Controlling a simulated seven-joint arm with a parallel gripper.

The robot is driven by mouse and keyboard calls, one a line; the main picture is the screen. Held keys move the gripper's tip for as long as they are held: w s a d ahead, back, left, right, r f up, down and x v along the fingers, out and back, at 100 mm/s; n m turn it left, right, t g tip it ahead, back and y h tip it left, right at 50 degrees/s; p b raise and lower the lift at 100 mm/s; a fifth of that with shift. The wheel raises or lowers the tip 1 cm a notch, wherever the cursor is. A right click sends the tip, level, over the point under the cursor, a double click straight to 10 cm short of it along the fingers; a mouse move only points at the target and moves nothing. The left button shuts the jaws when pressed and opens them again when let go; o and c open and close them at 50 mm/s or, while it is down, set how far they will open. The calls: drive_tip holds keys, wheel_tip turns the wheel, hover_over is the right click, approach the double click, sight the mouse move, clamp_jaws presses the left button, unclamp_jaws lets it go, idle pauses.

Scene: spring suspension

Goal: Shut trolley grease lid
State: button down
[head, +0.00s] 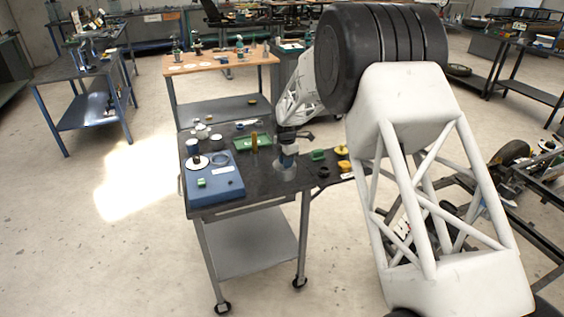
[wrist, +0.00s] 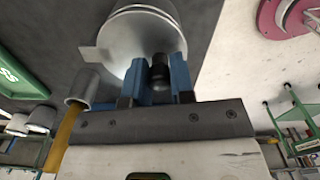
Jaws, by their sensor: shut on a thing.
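The grease pot (head: 287,172) is a grey metal round container near the right edge of the dark-topped trolley (head: 262,192). In the wrist view its round metal lid (wrist: 130,40) lies in front of my fingers, with a flat tab sticking out on the left. A black knob (wrist: 160,72) sits between the two blue fingers of my gripper (wrist: 159,66), which is shut on it. In the head view my gripper (head: 288,152) points down over the pot and hides much of it. I cannot tell whether the lid is seated or tilted.
A blue case (head: 215,182) with a ring on it stands at the trolley's front left. Behind are small cups and a green tray (head: 240,144) with a brass cylinder (head: 254,141). Green, yellow and black parts (head: 343,151) lie to the right. My arm fills the right side.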

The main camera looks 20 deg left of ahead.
drive_tip(key=shift+w+d+n, duration=0.15)
drive_tip(key=shift+w+n, duration=0.05)
drive_tip(key=shift+n, duration=0.3)
drive_tip(key=c, duration=1)
unclamp_jaws()
drive_tip(key=shift+r, duration=0.1)
drive_tip(key=shift+r, duration=3.85)
drive_tip(key=shift+d, duration=0.1)
